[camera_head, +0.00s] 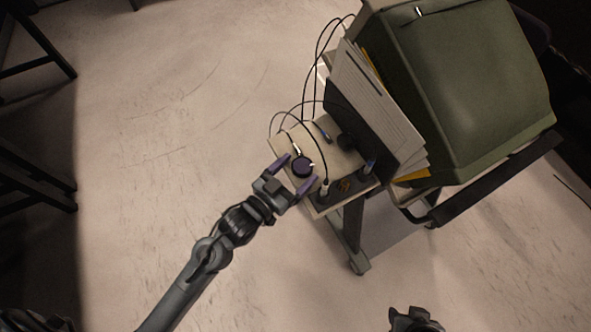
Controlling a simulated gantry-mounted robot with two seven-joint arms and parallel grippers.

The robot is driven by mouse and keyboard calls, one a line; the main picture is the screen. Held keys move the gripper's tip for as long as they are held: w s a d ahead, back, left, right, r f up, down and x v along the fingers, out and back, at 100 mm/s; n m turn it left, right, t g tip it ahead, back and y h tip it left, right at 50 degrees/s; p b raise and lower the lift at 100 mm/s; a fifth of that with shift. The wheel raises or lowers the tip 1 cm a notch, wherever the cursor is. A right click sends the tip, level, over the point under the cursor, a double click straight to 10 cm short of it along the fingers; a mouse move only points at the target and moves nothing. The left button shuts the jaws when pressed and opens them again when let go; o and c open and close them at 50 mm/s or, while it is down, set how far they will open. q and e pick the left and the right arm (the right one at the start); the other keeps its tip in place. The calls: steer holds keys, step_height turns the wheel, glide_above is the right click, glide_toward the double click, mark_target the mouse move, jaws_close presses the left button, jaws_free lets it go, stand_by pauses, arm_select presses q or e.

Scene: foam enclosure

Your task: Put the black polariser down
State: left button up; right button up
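The black polariser (303,166) looks like a small, dark round piece on the near left part of a pale small table (283,152). My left gripper (299,169) reaches in from the lower left, its two purple fingers spread to either side of the polariser. The fingers look wider apart than the piece, with a gap showing, so the gripper appears open. Whether the polariser's underside rests fully on the surface is hidden. Part of my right arm (415,320) shows at the bottom edge; its fingers cannot be made out.
A dark strip with plugs and cables (345,187) lies along the table's near edge. Papers or folders (372,105) lean against a large green case (470,75) on the right. Thin black cables (316,55) loop over the table's back. Open pale floor (160,160) lies left.

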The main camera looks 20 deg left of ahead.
arm_select(q)
steer(key=shift+r, duration=0.2)
steer(key=shift+s+a, duration=0.1)
steer(key=shift+s, duration=0.15)
steer(key=f+p+v, duration=0.1)
steer(key=p+v, duration=0.2)
steer(key=v, duration=0.8)
steer(key=s+a+f+n+g+y, duration=0.1)
steer(key=s+a+f+g+y, duration=0.2)
steer(key=g, duration=0.5)
step_height(320, 180, down, 3)
steer(key=shift+s+r+n+y, duration=0.3)
steer(key=shift+s+y, duration=0.15)
steer(key=shift+y, duration=0.25)
steer(key=shift+o, duration=0.6)
steer(key=s+g, duration=0.1)
steer(key=s, duration=0.1)
steer(key=s+g, duration=0.2)
steer(key=s+a+g+y, duration=0.1)
steer(key=shift+s+f+g, duration=0.3)
steer(key=shift+s+g, duration=0.1)
